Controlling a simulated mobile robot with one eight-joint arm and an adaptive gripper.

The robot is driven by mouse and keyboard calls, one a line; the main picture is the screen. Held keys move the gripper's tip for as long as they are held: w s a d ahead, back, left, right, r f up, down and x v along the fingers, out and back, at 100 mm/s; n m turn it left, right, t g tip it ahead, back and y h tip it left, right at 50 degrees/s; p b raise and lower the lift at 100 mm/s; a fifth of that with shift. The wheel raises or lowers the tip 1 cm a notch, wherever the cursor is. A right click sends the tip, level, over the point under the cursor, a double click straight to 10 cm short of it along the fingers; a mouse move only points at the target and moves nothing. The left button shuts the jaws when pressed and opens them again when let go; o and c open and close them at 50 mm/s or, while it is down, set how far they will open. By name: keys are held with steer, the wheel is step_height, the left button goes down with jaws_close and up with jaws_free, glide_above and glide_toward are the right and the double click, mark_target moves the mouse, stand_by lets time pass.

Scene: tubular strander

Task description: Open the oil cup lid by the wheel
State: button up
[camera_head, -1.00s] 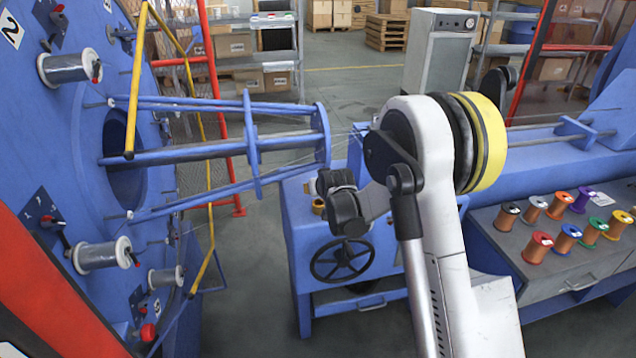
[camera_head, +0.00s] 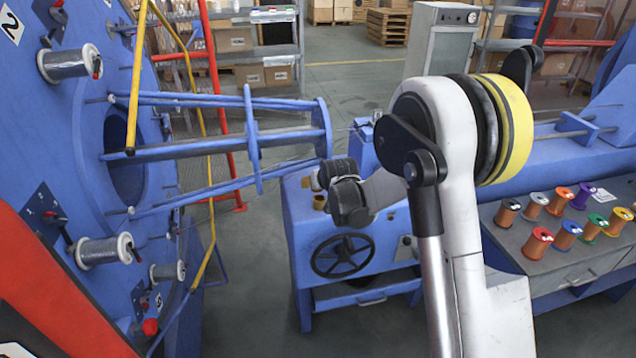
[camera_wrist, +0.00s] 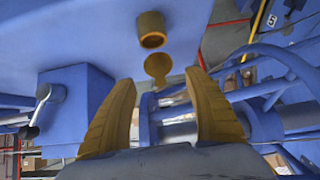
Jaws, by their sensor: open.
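The brass oil cup (camera_wrist: 152,29) shows at the top centre of the wrist view, on a blue surface; its mouth looks dark and uncovered. A flat brass disc with a narrow tab, the lid (camera_wrist: 158,67), shows just below the mouth in the picture, turned away from it. My gripper (camera_wrist: 160,95) is open, its two yellowish fingers spread left and right of the lid with a gap to each side. Nothing is held. The black handwheel (camera_head: 343,257) is below on the blue cabinet.
Blue strander bars (camera_head: 220,150) reach toward the cabinet from the left. Colored spools (camera_head: 567,235) stand on a bench at right. Grey floor lies between the machines.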

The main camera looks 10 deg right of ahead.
steer(key=v, duration=0.9)
